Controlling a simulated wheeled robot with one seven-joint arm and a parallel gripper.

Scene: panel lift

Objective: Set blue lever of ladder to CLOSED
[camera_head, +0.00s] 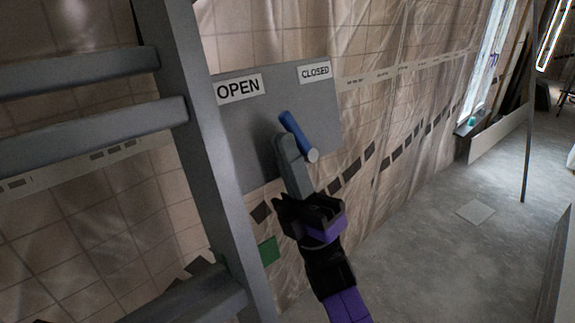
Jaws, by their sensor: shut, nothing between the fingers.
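The blue lever handle (297,133) sits at the top of a grey lever arm (291,165) on a grey panel (244,138). The panel carries an OPEN label (239,88) at upper left and a CLOSED label (315,72) at upper right. The lever arm points up and slightly left, its handle between the two labels. My gripper (310,205) is shut, below the blue handle and at the lower part of the lever arm in the picture. I cannot tell whether it touches the arm. The lever's base is hidden behind my gripper.
A grey ladder (199,120) with rungs stands at the left, close beside the panel. A tiled wall under plastic sheeting is behind. A green piece (269,250) shows below the panel. Bare concrete floor (430,240) lies open to the right, with a thin pole (527,150).

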